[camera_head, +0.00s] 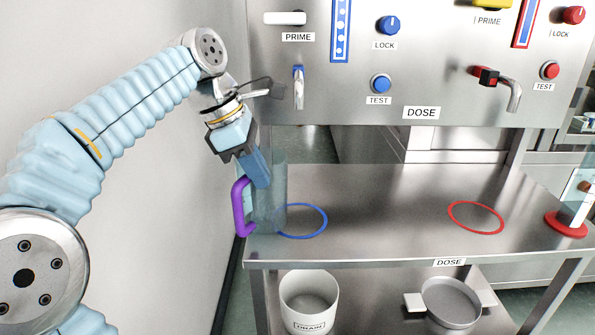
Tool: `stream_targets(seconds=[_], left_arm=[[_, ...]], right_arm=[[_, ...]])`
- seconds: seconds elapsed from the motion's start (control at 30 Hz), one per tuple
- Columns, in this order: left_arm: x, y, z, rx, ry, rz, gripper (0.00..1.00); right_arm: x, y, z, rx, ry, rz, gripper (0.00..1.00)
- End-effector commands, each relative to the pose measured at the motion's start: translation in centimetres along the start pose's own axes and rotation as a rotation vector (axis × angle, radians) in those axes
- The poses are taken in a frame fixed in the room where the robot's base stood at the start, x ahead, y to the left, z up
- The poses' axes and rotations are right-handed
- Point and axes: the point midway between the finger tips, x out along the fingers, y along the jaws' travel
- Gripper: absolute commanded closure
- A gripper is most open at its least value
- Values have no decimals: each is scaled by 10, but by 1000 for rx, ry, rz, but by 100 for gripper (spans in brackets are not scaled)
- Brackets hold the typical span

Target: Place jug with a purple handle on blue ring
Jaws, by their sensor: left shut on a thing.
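The clear jug with a purple handle (241,207) is upright at the left end of the steel counter. The blue ring (314,232) is a flat outline on the counter, and the jug's lower right side overlaps its left edge in the picture. My left gripper (261,178) points down at the jug and is shut on it, its fingers seen against the clear wall. I cannot tell whether the jug's base touches the counter. My right gripper is not in view.
A blue-side tap (298,88) hangs above the counter near the jug. A red ring (476,217) lies to the right, with a red-based object (566,223) at the far right. A white bucket (309,296) and a steel pan (452,303) stand below. The counter's middle is clear.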

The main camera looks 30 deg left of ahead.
Motion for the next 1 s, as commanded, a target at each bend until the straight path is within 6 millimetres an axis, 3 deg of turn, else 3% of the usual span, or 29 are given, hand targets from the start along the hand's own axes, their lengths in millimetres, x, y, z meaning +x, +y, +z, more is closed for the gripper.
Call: stream_targets(seconds=[0.1,0.33,0.53,0.83,0.87,1.0], left_arm=[[8,4,21,2,-1,-1,100],[15,8,37,2,-1,1,100],[27,14,66,2,-1,0,100],[33,13,62,-1,-1,2,100],[34,13,62,-1,0,1,89],[33,13,62,-1,0,1,67]], right_arm=[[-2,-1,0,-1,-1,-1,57],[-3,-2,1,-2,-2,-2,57],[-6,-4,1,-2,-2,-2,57],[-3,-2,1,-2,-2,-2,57],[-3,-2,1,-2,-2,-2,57],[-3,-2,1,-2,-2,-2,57]])
